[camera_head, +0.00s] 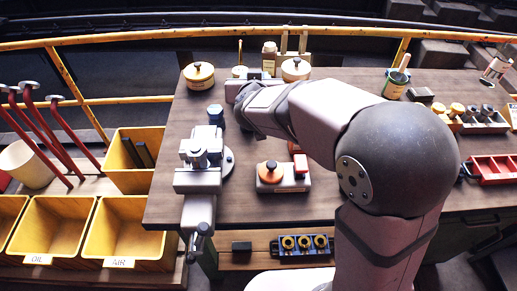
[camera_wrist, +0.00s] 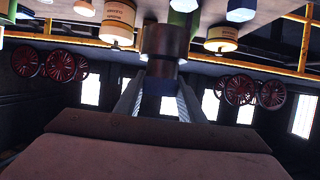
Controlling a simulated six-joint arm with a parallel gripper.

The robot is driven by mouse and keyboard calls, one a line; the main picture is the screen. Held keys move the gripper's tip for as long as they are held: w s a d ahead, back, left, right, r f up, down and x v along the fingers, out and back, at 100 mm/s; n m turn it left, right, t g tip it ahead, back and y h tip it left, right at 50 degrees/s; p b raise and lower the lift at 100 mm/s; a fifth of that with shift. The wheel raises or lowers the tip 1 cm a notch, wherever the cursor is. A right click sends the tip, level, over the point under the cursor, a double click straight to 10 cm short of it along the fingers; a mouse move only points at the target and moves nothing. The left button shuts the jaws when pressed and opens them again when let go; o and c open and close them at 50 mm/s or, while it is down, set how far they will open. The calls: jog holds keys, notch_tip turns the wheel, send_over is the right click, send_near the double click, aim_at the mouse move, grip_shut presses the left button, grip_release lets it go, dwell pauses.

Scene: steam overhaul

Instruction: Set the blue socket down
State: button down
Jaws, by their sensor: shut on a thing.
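My gripper (camera_wrist: 160,85) is shut on a dark, brownish cylindrical piece (camera_wrist: 166,40), seen between the fingertips in the wrist view. The piece is in shadow, and I cannot tell whether it is blue or whether it touches the bench. In the head view my wrist hides most of the fingers and the held piece. A blue socket-like piece (camera_head: 215,114) stands on the bench just behind the grey vise (camera_head: 198,165), left of and nearer than my wrist. A pale blue piece also shows at the top of the wrist view (camera_wrist: 241,10).
Two cream tins (camera_head: 198,76) (camera_head: 295,70) stand along the bench's back edge. An orange-topped block (camera_head: 271,175) sits right of the vise. A red tray (camera_head: 493,168) lies at the right. Yellow bins (camera_head: 58,227) stand off the bench at left. Bare wood (camera_head: 240,205) shows in front.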

jog(key=shift+s+d+f+b, duration=0.15)
jog(key=shift+s+f, duration=0.7)
jog(key=shift+f, duration=1.65)
jog(key=shift+s+d+f+b, duration=0.15)
jog(key=shift+s+f, duration=0.65)
jog(key=shift+f, duration=1.75)
jog(key=shift+s+f+b, duration=0.25)
jog(key=shift+s+f, duration=0.6)
jog(key=shift+f, duration=1.65)
jog(key=shift+f, duration=0.2)
jog(key=c, duration=1.2)
grip_release()
jog(key=shift+f, duration=0.1)
jog(key=shift+o, duration=0.2)
